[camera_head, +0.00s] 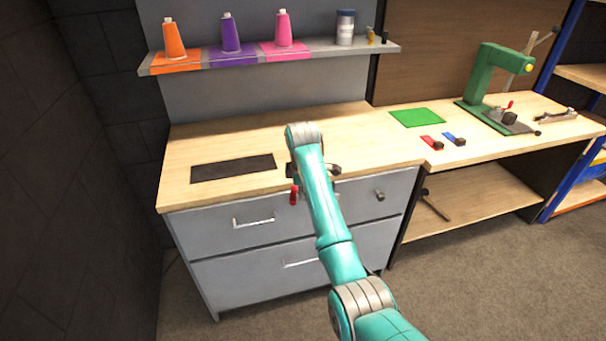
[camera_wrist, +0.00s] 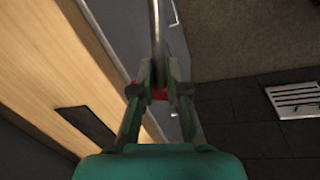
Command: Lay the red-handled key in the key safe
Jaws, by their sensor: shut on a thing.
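The red-handled key (camera_head: 294,195) shows as a small red piece beside my arm, in front of the grey drawer unit's top edge. In the wrist view its red part (camera_wrist: 160,94) is between my fingertips, and a grey metal shaft runs from there to the top of the picture. My gripper (camera_wrist: 158,92) is shut on the key. In the head view the gripper is mostly hidden behind my teal arm, near the counter's front edge. I cannot tell which thing is the key safe; a dark flat rectangle (camera_head: 233,168) lies on the wooden counter to the left.
The grey drawer unit (camera_head: 240,255) has bar handles and a round knob (camera_head: 380,194). A shelf (camera_head: 330,48) above holds orange, purple and pink cones. The right bench has a green press (camera_head: 490,80), a green mat (camera_head: 417,118) and red and blue pieces. The counter's middle looks clear.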

